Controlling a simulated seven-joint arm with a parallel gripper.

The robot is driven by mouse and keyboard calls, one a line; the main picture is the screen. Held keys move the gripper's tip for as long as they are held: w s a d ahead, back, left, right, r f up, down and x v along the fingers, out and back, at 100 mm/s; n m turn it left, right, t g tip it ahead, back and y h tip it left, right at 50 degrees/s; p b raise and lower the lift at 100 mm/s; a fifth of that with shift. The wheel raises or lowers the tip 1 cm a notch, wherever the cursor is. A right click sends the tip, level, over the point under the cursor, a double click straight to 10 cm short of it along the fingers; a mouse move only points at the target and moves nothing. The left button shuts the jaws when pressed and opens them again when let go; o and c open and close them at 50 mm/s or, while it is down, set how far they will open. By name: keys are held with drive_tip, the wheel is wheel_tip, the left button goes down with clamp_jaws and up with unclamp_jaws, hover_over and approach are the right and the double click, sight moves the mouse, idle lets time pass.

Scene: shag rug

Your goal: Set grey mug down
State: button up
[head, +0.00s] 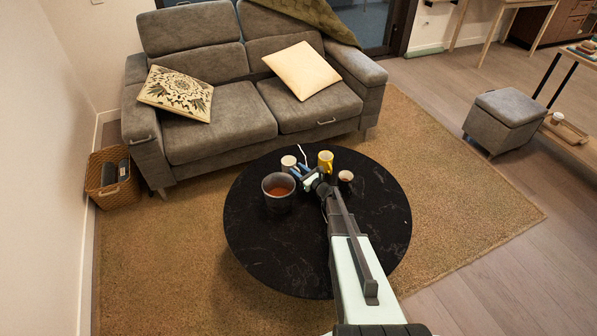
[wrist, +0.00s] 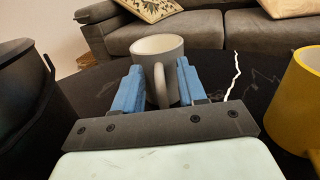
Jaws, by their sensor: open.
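The grey mug (wrist: 150,48) is upright just ahead of my gripper (wrist: 158,84) in the wrist view, its handle turned toward me. It appears to stand on the black round table (head: 290,255); its base is partly hidden by the fingers and handle. In the head view the mug (head: 289,161) is near the table's far edge, just beyond my gripper (head: 298,172). The blue fingers are open, one on each side of the handle; I cannot tell whether they touch the mug.
A dark pot (head: 277,201) with orange-brown contents stands close on the left. A yellow mug (head: 325,160) and a small cup (head: 346,177) stand on the right. The table's near left is clear.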

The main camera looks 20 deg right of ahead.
drive_tip(key=shift+r, duration=0.1)
drive_tip(key=shift+s, duration=0.2)
drive_tip(key=v, duration=1.1)
drive_tip(key=shift+s+d, duration=0.15)
drive_tip(key=shift+s, duration=0.15)
drive_tip(key=shift+s, duration=0.1)
